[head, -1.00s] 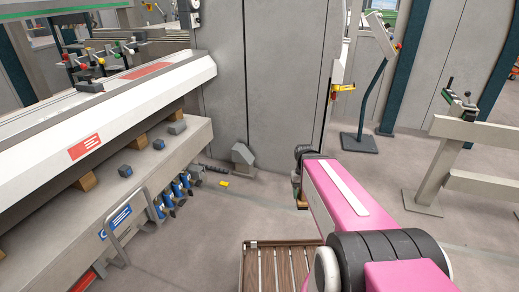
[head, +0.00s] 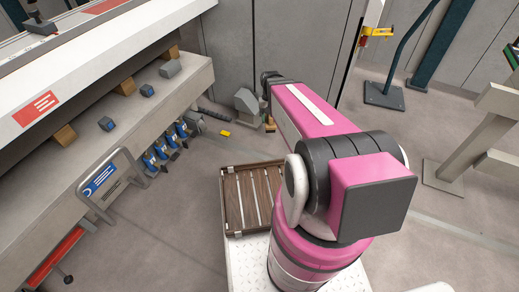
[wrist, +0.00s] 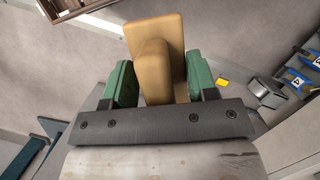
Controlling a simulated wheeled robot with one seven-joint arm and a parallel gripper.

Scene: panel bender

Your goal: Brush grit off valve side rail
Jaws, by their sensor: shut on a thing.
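In the wrist view my gripper (wrist: 160,82) has green finger pads on both sides of a tan, wood-coloured block-like piece (wrist: 153,38), and it is shut on it. This may be the brush; no bristles show. A row of blue valves (head: 165,146) sits under the machine bed at left, apart from my gripper; some show at the right of the wrist view (wrist: 297,76). I cannot tell which part is the valve side rail, and no grit can be made out.
A bent grey tube frame (head: 112,184) with a blue label stands before the machine. A slatted wooden pallet (head: 232,200) lies close in front of me. A small yellow block (head: 225,133) lies on the floor. A grey post frame (head: 450,150) stands at right.

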